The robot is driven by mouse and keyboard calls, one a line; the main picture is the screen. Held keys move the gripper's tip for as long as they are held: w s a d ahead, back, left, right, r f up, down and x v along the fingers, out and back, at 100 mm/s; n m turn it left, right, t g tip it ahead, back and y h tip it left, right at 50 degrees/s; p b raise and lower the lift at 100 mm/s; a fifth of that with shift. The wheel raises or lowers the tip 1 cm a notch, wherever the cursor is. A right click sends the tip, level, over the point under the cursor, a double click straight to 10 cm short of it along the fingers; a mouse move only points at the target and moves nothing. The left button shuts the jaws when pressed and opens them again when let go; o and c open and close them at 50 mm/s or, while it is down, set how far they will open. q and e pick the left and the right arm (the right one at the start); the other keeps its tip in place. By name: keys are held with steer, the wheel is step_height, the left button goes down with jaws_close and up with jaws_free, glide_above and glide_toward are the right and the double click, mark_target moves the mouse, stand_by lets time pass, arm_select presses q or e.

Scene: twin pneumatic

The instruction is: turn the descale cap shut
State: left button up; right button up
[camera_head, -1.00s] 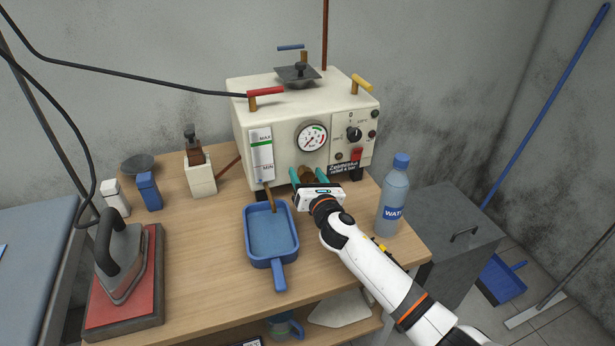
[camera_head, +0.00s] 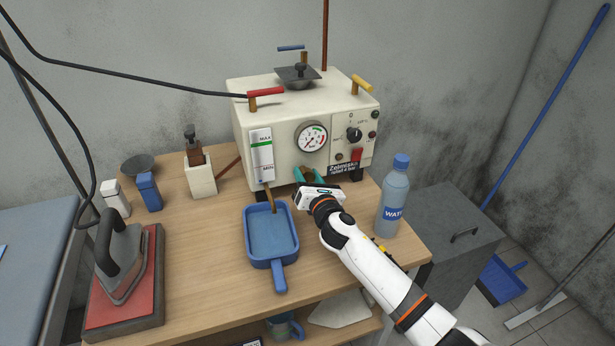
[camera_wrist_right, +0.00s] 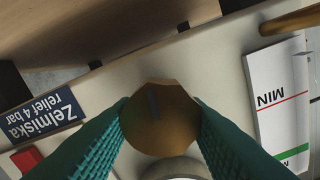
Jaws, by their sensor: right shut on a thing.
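The descale cap (camera_wrist_right: 157,122) is a brass-brown, faceted knob with a dark mark on its face, low on the front of the cream boiler (camera_head: 262,112). In the wrist view, both teal fingers of my right gripper (camera_wrist_right: 160,130) press against its opposite sides. In the head view, my right gripper (camera_head: 307,178) reaches the boiler's lower front and mostly hides the cap. How tightly the cap sits cannot be seen. My left gripper is not in view.
A blue tray (camera_head: 248,248) lies on the wooden table (camera_head: 195,268) under a brown spout, left of my right arm. A water bottle (camera_head: 394,190) stands close on the arm's right. An iron (camera_head: 118,265) rests on a red pad at the left.

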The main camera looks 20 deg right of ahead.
steer(key=m, duration=0.5)
steer(key=shift+f, duration=0.1)
steer(key=m, duration=0.4)
steer(key=shift+d+f+m, duration=0.1)
steer(key=shift+m, duration=0.3)
steer(key=m, duration=0.3)
steer(key=shift+m, duration=0.3)
steer(key=m, duration=0.4)
steer(key=shift+f+p, duration=0.1)
steer(key=shift+p, duration=0.2)
steer(key=m, duration=0.4)
steer(key=shift+f+p, duration=0.1)
steer(key=shift+p, duration=0.25)
steer(key=m+p, duration=0.1)
steer(key=m, duration=0.3)
steer(key=shift+m, duration=0.3)
steer(key=m, duration=0.2)
steer(key=m+p, duration=0.1)
steer(key=m, duration=0.1)
steer(key=shift+a+m, duration=0.2)
steer(key=shift+m, duration=0.1)
steer(key=shift+f+m+p, duration=0.1)
steer(key=shift+m+p, duration=0.4)
steer(key=shift+m, duration=1.4)
steer(key=shift+a, duration=0.1)
